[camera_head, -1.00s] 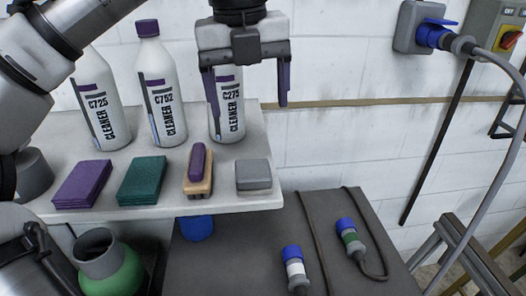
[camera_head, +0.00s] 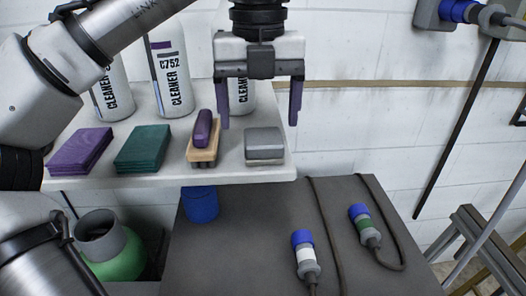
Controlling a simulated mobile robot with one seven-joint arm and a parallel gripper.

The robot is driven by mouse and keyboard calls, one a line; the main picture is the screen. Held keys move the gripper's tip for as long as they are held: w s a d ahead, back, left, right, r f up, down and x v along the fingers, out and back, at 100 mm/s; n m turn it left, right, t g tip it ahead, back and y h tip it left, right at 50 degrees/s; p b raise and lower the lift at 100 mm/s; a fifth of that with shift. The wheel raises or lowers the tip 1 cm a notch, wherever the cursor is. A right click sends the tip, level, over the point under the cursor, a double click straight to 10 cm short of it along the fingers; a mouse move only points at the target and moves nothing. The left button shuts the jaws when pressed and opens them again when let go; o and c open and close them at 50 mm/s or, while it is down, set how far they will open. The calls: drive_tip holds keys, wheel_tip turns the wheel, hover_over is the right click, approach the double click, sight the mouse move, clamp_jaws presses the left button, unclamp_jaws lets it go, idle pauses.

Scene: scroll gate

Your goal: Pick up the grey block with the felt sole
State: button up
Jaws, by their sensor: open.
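The grey block (camera_head: 265,143) sits on the light shelf near its front right corner.
A wooden brush with a purple handle (camera_head: 203,138) stands close left of the block. Green pads (camera_head: 143,148) and purple pads (camera_head: 80,151) lie farther left. Cleaner bottles (camera_head: 171,75) stand behind. The shelf (camera_head: 180,176) ends just right of the block. Plugs with cables (camera_head: 304,254) lie on the lower dark surface.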

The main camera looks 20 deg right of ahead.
sight(263, 136)
drive_tip(key=shift+d+f, duration=0.15)
drive_tip(key=shift+f, duration=1.1)
drive_tip(key=shift+d+f, duration=0.15)
drive_tip(key=shift+f, duration=1.05)
drive_tip(key=shift+c, duration=0.4)
drive_tip(key=c, duration=1)
